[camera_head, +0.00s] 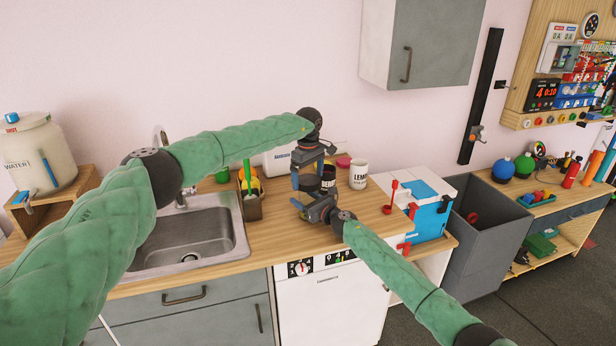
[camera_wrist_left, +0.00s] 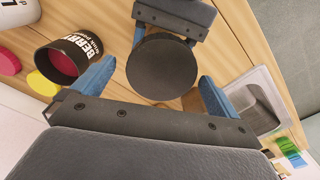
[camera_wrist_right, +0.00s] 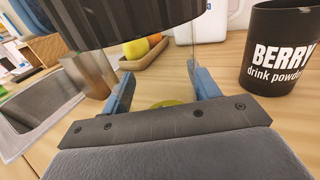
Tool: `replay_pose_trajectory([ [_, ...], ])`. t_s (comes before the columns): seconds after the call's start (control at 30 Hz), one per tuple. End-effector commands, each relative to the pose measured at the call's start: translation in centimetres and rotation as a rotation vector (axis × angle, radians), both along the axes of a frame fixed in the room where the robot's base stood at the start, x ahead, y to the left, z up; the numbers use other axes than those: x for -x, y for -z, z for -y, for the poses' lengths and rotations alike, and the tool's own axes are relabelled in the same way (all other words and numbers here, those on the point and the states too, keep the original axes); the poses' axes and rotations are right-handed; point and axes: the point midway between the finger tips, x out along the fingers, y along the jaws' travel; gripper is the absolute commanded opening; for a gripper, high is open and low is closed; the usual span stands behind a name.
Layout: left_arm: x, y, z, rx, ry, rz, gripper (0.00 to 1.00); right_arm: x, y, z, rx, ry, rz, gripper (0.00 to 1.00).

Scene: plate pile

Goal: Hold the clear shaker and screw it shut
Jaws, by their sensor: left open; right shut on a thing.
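The clear shaker stands upright on the wooden counter with a dark, ribbed round lid (camera_wrist_left: 163,84) on top. In the right wrist view the lid (camera_wrist_right: 125,18) fills the top. The see-through body below it is hard to make out. My right gripper (camera_wrist_right: 163,88) is shut on the shaker's body from the front, below the lid. My left gripper (camera_wrist_left: 150,88) points down from above, open. Its blue fingers stand on either side of the lid, with visible gaps. In the head view both grippers largely hide the shaker.
A black BERRY drink powder tub (camera_wrist_left: 68,60) stands close beside the shaker. A white LEMON tub (camera_head: 358,175) is to its right. A sink (camera_head: 195,235) lies to the left, and a caddy (camera_head: 252,208) stands between. A blue-and-white box (camera_head: 428,205) is at the counter's right.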

Motion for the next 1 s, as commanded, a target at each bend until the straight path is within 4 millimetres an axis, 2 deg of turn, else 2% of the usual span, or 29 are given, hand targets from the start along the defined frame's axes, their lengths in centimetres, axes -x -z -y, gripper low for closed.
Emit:
replay_pose_trajectory([
  [0.17,0.0,-0.2,0.0,0.0,0.0,0.0,0.98,0.0,0.0,0.0,0.0,0.001,0.0,0.0],
  [0.27,0.0,-1.0,0.1,0.001,0.0,0.001,0.98,0.0,0.0,0.0,-0.001,0.001,-0.001,0.0],
  [0.7,-0.1,-8.8,0.1,0.001,0.0,0.002,0.98,0.0,0.0,0.1,-0.001,0.001,-0.001,0.0],
  [0.9,-0.1,-11.2,0.1,0.001,0.0,0.001,0.98,-0.1,0.0,0.1,0.0,0.001,0.0,0.0],
  [1.0,-0.1,-11.7,0.1,0.001,0.0,0.0,0.98,-0.1,0.0,0.1,0.0,0.001,0.0,0.0],
])
